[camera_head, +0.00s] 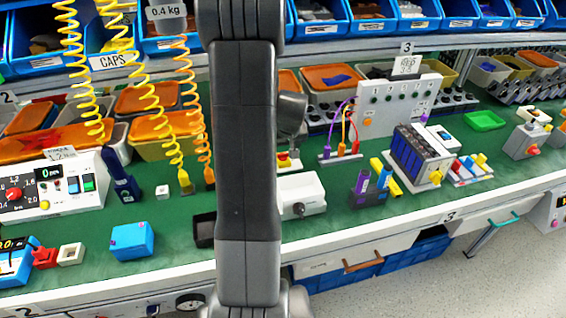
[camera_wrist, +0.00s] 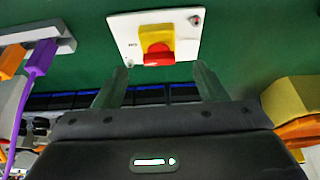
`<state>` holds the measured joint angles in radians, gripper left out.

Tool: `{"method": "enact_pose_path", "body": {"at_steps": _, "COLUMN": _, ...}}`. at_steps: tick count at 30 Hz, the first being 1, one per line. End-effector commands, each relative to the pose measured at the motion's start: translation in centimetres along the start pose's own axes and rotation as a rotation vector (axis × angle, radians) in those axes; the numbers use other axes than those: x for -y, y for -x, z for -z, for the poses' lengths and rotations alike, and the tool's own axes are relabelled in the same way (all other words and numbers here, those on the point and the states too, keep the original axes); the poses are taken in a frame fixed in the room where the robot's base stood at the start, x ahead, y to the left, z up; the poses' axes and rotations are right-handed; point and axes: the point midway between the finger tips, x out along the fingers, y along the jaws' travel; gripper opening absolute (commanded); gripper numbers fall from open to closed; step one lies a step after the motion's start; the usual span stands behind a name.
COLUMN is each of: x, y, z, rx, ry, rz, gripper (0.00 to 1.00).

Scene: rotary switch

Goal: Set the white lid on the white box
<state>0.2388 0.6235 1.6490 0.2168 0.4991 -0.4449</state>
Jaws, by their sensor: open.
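A white plate that looks like the white lid (camera_wrist: 186,22) lies over the green surface in the wrist view. It carries a yellow base with a red knob (camera_wrist: 158,57). My gripper (camera_wrist: 160,68) is open and empty, with one finger on each side of the knob, just short of it; I see no contact. In the head view the lid's red and yellow part (camera_head: 287,160) shows partly behind my arm. A white box (camera_head: 301,189) with a dark knob on its front stands nearer the bench edge, partly hidden by my arm. I cannot tell whether its top is open.
A white strip with coloured plugs (camera_head: 340,158) stands right of the lid. A purple holder (camera_head: 365,188) and a dark module block (camera_head: 418,155) stand further right. A blue box (camera_head: 132,241) is at left. Orange-topped bins (camera_head: 170,130) line the back.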

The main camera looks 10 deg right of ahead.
Motion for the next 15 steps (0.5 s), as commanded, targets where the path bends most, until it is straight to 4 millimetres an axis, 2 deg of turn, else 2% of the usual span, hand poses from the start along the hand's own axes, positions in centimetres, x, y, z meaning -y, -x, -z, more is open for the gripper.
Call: {"method": "enact_pose_path", "body": {"at_steps": 15, "x": -0.1, "y": -5.0, "z": -0.2, "rx": 0.002, "ry": -0.001, "rz": 0.0, "gripper": 0.65}}
